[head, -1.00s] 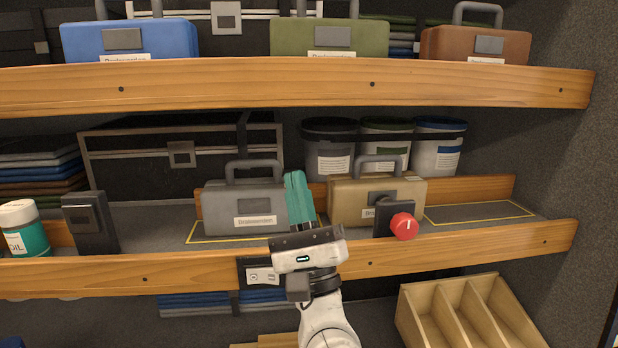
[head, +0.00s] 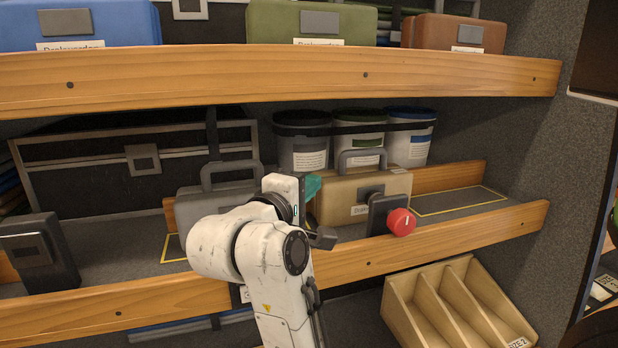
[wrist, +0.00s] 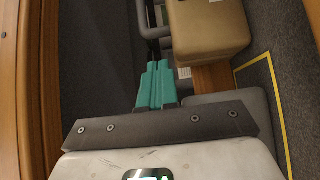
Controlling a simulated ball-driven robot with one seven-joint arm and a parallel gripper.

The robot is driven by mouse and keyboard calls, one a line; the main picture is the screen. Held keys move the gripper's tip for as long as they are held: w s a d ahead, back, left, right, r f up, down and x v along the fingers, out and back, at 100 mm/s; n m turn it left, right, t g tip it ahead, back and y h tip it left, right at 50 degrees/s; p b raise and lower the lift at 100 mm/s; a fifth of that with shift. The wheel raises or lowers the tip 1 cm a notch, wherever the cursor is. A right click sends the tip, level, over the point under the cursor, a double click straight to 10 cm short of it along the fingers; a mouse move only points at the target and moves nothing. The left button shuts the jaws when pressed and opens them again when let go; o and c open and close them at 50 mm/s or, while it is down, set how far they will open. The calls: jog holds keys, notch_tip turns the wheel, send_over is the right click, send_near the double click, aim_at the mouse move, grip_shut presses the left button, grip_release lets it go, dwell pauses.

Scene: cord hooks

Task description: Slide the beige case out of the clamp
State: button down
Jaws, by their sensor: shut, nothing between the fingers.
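The beige case (head: 340,192) stands upright on the middle shelf, its grey handle on top. A dark clamp with a red knob (head: 401,222) sits at the case's front right, by the shelf's front rail. In the wrist view the beige case (wrist: 207,40) shows at the top, beyond my fingertips. My gripper (head: 312,186) is at the left end of the beige case, between it and the grey case. Its teal fingers (wrist: 157,84) are together and hold nothing. I cannot tell whether they touch the beige case.
The grey case (head: 190,205) stands left, partly hidden by my arm. Several tubs (head: 305,150) stand behind the beige case. A yellow-outlined free area (head: 455,203) lies to its right. The wooden front rail (head: 470,230) runs below, and another shelf (head: 300,75) is above.

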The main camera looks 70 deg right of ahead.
aim_at(329, 179)
jog(key=d, duration=0.2)
jog(key=d+p, duration=0.1)
jog(key=d, duration=0.2)
jog(key=d+p, duration=0.1)
jog(key=d, duration=0.2)
jog(key=shift+s, duration=0.4)
jog(key=shift+d+p, duration=0.3)
